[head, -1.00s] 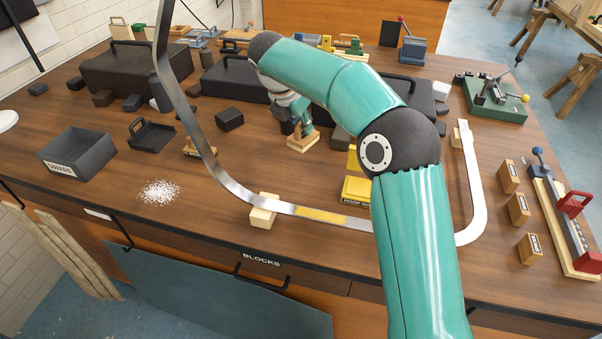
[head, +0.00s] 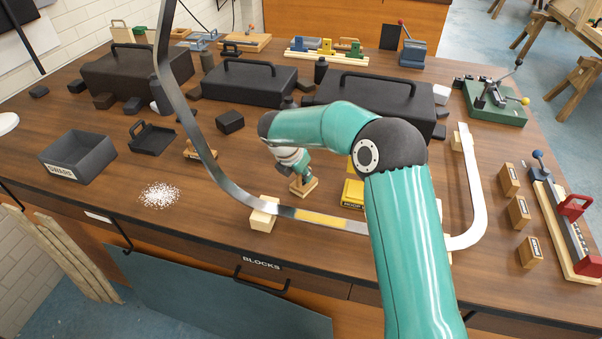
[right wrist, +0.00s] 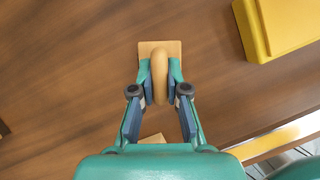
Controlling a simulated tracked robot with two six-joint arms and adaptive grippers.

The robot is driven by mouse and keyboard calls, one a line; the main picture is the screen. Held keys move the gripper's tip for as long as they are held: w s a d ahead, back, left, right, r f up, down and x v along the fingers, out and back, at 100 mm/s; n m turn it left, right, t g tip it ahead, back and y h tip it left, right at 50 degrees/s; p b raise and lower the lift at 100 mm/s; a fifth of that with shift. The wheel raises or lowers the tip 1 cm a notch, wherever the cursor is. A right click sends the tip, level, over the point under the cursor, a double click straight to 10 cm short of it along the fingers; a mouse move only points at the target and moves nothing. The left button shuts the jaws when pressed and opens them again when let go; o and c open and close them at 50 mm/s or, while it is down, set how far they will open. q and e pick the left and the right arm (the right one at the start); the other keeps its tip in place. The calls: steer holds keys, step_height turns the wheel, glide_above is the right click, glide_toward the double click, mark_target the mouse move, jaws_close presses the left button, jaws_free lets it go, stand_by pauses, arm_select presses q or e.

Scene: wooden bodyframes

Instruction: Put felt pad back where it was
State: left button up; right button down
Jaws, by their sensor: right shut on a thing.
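A small pale wooden pad with a rounded handle (head: 304,190), which I take to be the felt pad, is near the middle of the bench, behind the long bent strip. My right gripper (head: 302,175) is shut on its handle from above. In the right wrist view, the fingers (right wrist: 160,82) close on both sides of the handle and the pad's flat base (right wrist: 173,46) shows beyond them. Whether the base touches the bench or hangs just above it, I cannot tell. The felt underside is hidden. My left gripper is not in view.
The bent strip (head: 240,193) curves across the front, with a wooden block (head: 263,214) by it. A yellow block (head: 352,192) is close on the right. An open dark bin (head: 78,157), a dark tray (head: 152,138) and white grains (head: 159,195) are at left. Dark cases stand behind.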

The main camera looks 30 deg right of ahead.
steer(key=c, duration=1.2)
jaws_free()
steer(key=b+v, duration=0.1)
steer(key=v, duration=1.1)
steer(key=shift+s, duration=0.1)
